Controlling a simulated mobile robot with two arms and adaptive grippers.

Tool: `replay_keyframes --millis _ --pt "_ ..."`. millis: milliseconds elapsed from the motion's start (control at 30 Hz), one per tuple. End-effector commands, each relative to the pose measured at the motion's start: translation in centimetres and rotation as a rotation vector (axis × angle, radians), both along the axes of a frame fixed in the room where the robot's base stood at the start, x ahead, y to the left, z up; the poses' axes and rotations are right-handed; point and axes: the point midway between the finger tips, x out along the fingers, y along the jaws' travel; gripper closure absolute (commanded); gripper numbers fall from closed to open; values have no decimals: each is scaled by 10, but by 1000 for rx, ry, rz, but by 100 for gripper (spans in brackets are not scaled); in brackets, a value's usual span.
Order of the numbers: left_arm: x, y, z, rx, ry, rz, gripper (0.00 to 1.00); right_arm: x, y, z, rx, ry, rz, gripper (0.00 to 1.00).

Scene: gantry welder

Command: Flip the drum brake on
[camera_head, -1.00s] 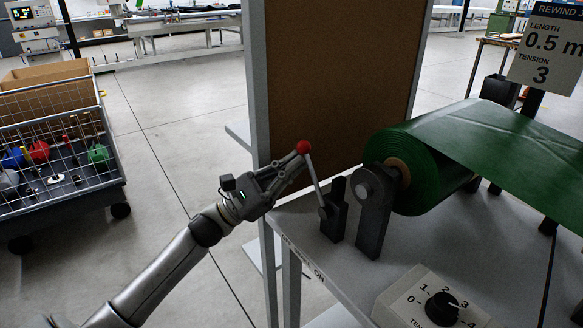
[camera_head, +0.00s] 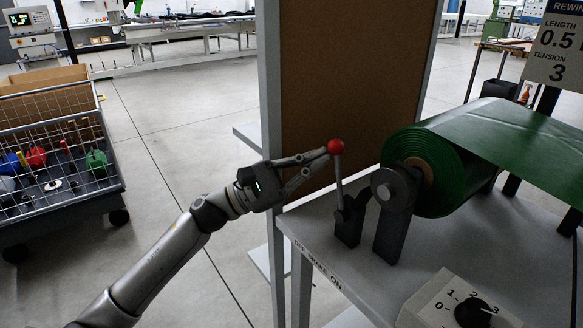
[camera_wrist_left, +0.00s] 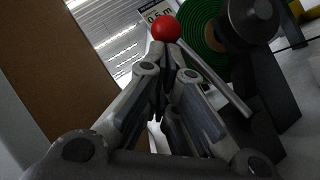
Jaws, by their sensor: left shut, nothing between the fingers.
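The drum brake lever (camera_head: 339,182) is a thin grey rod with a red ball knob (camera_head: 336,147), standing nearly upright on a dark bracket (camera_head: 349,226) at the table's left end. The knob also shows in the wrist view (camera_wrist_left: 165,27), with the rod slanting down to the right. My left gripper (camera_head: 324,154) is shut and empty. Its fingertips are at the left side of the lever, just below the knob, and look to be against it. The label (camera_head: 317,264) on the table edge reads OFF at left and ON at right. My right gripper is out of view.
A green roll (camera_head: 432,170) on a dark stand is right of the lever. A tension dial (camera_head: 476,312) is at the front. A brown panel (camera_head: 345,90) stands behind the lever. A wire cart (camera_head: 60,165) is at left, with clear floor between.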

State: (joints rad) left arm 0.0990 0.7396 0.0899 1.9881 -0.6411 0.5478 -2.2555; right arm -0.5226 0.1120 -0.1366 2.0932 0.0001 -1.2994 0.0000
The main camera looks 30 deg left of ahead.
Motion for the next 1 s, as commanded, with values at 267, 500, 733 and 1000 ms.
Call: replay_keyframes --millis 267,500,733,1000 --pt "-7 -20 8 171 -74 1 100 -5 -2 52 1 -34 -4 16" --pt "-11 -31 14 278 -117 1 100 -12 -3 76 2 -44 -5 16" --pt "-13 -36 16 330 -138 3 100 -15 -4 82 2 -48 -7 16" --pt "-14 -37 17 341 -142 2 100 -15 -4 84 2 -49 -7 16"
